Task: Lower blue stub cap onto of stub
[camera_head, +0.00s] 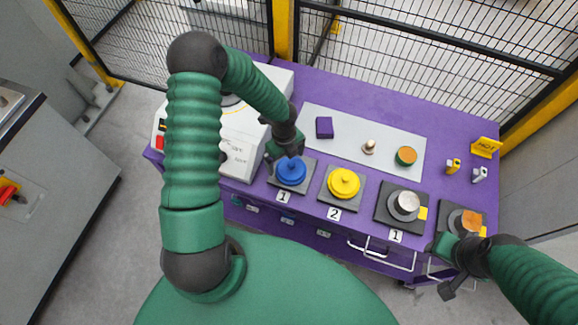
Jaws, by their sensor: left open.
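The blue stub cap (291,172) sits on a dark square plate labelled 1 at the front left of the purple table. My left gripper (284,155) is open just above and behind the cap, partly overlapping it in view; I cannot tell whether it touches. A yellow cap (343,183) sits on the plate labelled 2. A silver stub (407,202) stands bare on another plate labelled 1, to the right. A copper-topped stub (469,219) stands farther right. My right gripper (444,267) is in front of it at the table's front edge, its fingers unclear.
A white machine (240,150) stands at the table's left. A light grey panel (340,127) holds a purple block (324,127), a small knob (369,147) and a green-orange disc (405,156). A yellow HOT sign (485,147) is at right. Mesh fencing stands behind.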

